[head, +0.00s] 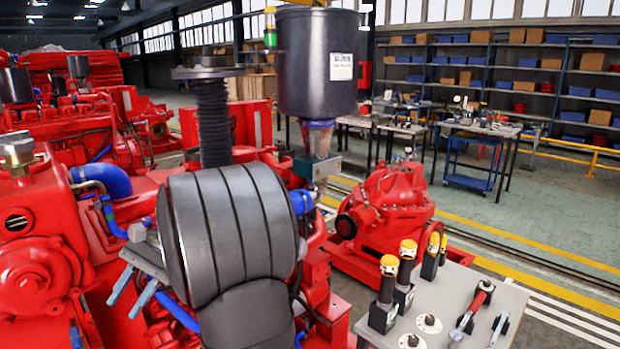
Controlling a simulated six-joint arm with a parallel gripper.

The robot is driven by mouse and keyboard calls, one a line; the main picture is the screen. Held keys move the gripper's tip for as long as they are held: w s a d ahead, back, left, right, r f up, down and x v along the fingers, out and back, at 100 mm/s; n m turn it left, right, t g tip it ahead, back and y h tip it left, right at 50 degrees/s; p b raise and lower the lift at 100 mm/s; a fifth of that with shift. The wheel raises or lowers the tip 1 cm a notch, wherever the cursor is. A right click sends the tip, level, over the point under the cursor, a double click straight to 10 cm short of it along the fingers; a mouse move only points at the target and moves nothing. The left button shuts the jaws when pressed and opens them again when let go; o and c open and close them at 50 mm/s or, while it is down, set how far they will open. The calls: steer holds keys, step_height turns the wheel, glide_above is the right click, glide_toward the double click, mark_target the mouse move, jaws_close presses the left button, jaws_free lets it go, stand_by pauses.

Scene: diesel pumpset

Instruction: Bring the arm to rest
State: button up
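A large dark grey ribbed arm link, apparently mine, fills the lower middle of the head view. My gripper (131,293) shows at its left side, with a grey body and two slim blue fingers pointing down and left. The fingers stand apart with nothing visible between them. They are above the red diesel engine (38,275); I cannot tell how close they are to it. The arm link hides part of the machinery behind it.
A black canister (318,60) and a black corrugated pipe (213,125) rise behind the arm. A red pump (395,205) stands right of centre. A grey tool table (450,300) at lower right holds yellow-topped tools and hand tools. Open floor (545,215) lies beyond.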

steer(key=shift+s+a+r+n+t+h, duration=0.2)
steer(key=shift+s+r+n+t+h, duration=0.1)
steer(key=shift+r+n+t, duration=0.25)
